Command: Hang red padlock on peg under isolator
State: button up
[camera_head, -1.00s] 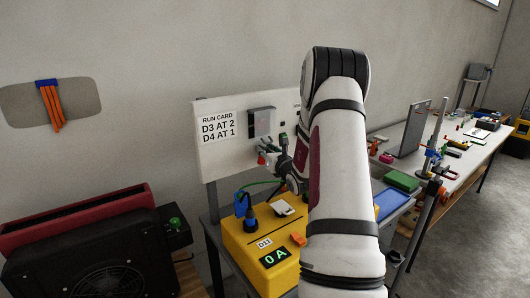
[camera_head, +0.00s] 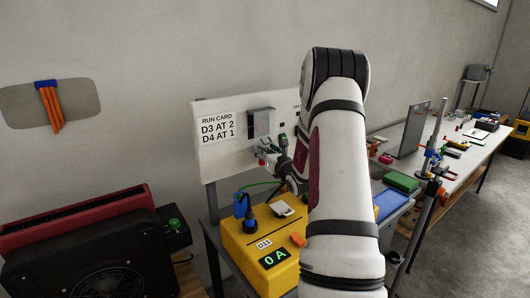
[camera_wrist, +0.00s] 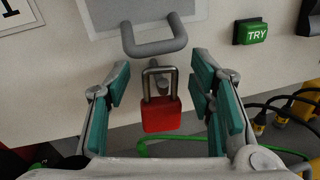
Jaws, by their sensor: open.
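The red padlock (camera_wrist: 161,114) hangs upright in the wrist view with its grey shackle on top. The shackle's top lies at a small grey peg (camera_wrist: 153,63) below the isolator's grey handle (camera_wrist: 153,45); it appears looped over the peg, though the exact contact is hard to see. My gripper (camera_wrist: 160,86) is open, its green-padded fingers on either side of the padlock with gaps. In the head view the isolator (camera_head: 262,123) is a grey box on the white board, and only a bit of the padlock (camera_head: 262,162) shows. My arm hides much of the gripper there.
A green TRY button (camera_wrist: 250,32) is on the board to the right. A yellow box (camera_head: 262,245) with a 0 A display and plugged cables stands below the board. A long bench (camera_head: 455,150) with several tools is at right. A black fan unit (camera_head: 100,255) is at lower left.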

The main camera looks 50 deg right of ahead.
jog(key=v, duration=1.2)
jog(key=w+a+r+n+y, duration=0.3)
jog(key=a+r+n+y, duration=0.15)
jog(key=a, duration=0.55)
jog(key=w+a+r+n+y, duration=0.35)
jog(key=a+n+y, duration=0.2)
jog(key=a, duration=0.35)
jog(key=s+a+r+n+g+y, duration=0.1)
jog(key=s+a+n+g+y, duration=0.15)
jog(key=a+n, duration=0.4)
jog(key=s+a+r+n+g+y, duration=0.1)
jog(key=a+r+n+g+y, duration=0.2)
jog(key=a, duration=0.7)
jog(key=s+a+f+n+g, duration=0.3)
jog(key=s+a+n+g, duration=0.4)
jog(key=s+a+n, duration=0.55)
jog(key=s+d+r+n+t+h, duration=0.1)
jog(key=s+d+n+h, duration=0.5)
jog(key=s+n+h, duration=0.2)
jog(key=shift+s+d+r+n+h, duration=0.35)
jog(key=shift+s+n, duration=0.5)
jog(key=shift+n, duration=0.35)
